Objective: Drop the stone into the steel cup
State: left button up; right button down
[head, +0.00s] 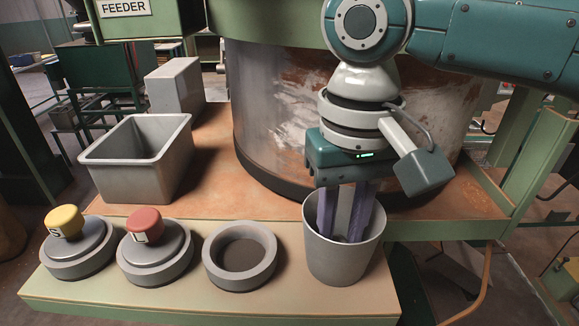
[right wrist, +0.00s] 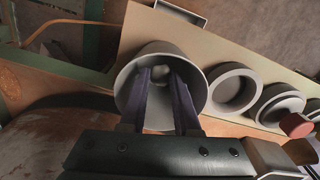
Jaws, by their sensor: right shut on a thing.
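The steel cup (head: 338,264) is a grey tapered cup standing upright at the right end of the front ledge. It also shows in the right wrist view (right wrist: 196,72). My right gripper (head: 341,236) points down with its purple fingers inside the cup's mouth. In the right wrist view, the gripper (right wrist: 160,76) is shut on a small pale thing between its fingertips, which looks like the stone (right wrist: 160,70). Most of the stone is hidden by the fingers. My left gripper is not in view.
Left of the cup are an empty grey ring holder (head: 240,280), a red-knobbed lid (head: 155,258) and a yellow-knobbed lid (head: 76,250). A grey open bin (head: 140,178) and a grey block (head: 175,85) stand behind. A large rusty drum (head: 280,120) is close behind my right gripper.

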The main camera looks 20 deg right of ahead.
jog(key=shift+f, duration=0.3)
jog(key=c, duration=0.9)
grip_release()
jog(key=shift+r, duration=0.1)
jog(key=shift+r, duration=0.4)
notch_tip(320, 180, up, 7)
jog(key=shift+f+b, duration=0.15)
jog(key=shift+b, duration=0.85)
jog(key=shift+r, duration=0.55)
